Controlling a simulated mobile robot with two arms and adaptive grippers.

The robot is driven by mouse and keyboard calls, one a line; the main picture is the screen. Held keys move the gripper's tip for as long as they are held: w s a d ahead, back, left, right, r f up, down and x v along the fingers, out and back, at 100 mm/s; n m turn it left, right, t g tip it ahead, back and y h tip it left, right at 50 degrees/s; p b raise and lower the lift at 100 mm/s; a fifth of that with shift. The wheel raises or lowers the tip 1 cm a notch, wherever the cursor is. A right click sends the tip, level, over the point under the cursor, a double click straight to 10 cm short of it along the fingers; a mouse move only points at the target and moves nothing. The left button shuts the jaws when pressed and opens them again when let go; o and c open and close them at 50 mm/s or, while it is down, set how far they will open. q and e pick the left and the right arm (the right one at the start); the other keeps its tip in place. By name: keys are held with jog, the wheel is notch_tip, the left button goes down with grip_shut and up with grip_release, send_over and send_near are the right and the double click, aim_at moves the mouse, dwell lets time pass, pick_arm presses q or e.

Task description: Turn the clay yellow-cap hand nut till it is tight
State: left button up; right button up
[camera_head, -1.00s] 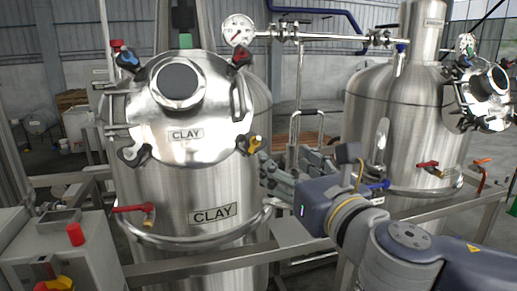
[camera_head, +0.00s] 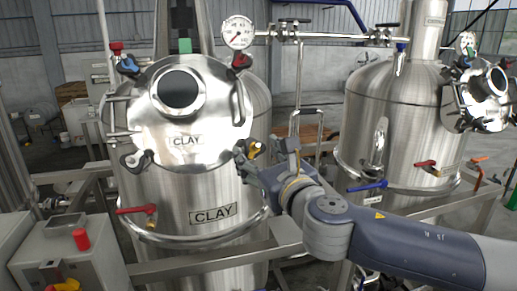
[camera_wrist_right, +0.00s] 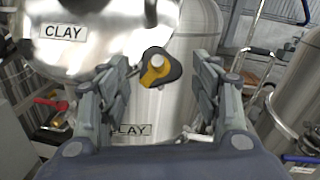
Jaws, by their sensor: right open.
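The yellow-cap hand nut (camera_wrist_right: 157,68) sits at the lower right edge of the round lid (camera_head: 215,125) of the clay tank (camera_head: 170,190). In the right wrist view it is a dark wing-shaped knob with a yellow cap, between and beyond my two fingers. In the head view the nut (camera_head: 257,149) is partly hidden by my right gripper (camera_head: 248,160). My right gripper (camera_wrist_right: 160,105) is open and empty, its fingers on either side of the nut, with no contact visible. My left gripper is not in view.
Other hand nuts ring the lid: blue (camera_head: 128,65), red (camera_head: 241,63) and a black one (camera_head: 137,160) at lower left. A red-handled valve (camera_head: 140,210) is on the tank's front. A control box with a red button (camera_head: 81,239) stands lower left. A second tank (camera_head: 395,125) stands right.

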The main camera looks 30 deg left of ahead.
jog(key=shift+w+a, duration=0.15)
jog(key=shift+a, duration=0.1)
jog(key=shift+c, duration=0.6)
jog(key=c, duration=1)
jog(key=shift+o, duration=0.2)
